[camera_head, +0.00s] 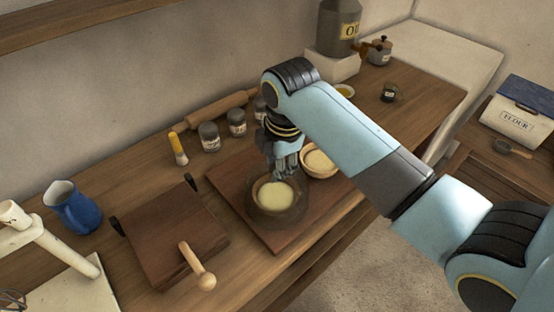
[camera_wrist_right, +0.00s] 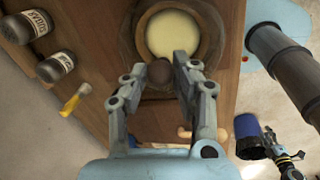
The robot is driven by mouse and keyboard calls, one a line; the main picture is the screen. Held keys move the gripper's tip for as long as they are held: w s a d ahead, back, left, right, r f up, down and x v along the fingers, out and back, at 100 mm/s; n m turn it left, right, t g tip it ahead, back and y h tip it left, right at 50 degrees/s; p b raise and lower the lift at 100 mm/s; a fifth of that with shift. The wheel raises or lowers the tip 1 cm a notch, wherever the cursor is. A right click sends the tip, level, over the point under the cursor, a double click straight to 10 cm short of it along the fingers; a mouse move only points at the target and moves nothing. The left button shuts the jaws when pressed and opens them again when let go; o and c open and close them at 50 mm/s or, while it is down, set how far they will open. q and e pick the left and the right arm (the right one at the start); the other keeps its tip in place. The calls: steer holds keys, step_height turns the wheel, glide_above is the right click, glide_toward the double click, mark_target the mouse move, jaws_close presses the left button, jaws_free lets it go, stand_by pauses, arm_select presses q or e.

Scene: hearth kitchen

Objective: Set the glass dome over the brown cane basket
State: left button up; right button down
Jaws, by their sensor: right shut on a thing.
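My right gripper (camera_head: 284,172) is shut on the dark round knob (camera_wrist_right: 160,72) of the glass dome. The clear dome (camera_head: 303,206) surrounds the brown cane basket (camera_head: 259,200), which holds pale dough, on a wooden board (camera_head: 233,190). The dome is faint, and I cannot tell whether its rim touches the board. A second, lighter basket (camera_head: 334,168) with dough stands beside it, outside the dome. What looks like my left gripper (camera_wrist_right: 270,136) shows small at the lower right of the right wrist view; its jaws are unclear.
A wooden press (camera_head: 170,235) with a round-ended handle stands left, with a blue jug (camera_head: 72,208) farther left. Counter to the right of the board is fairly clear.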

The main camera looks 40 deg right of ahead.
steer(key=c, duration=1)
jaws_free()
steer(key=shift+o, duration=0.2)
step_height(320, 180, up, 12)
steer(key=s, duration=0.2)
steer(key=shift+s+a+f, duration=0.15)
steer(key=shift+a, duration=0.05)
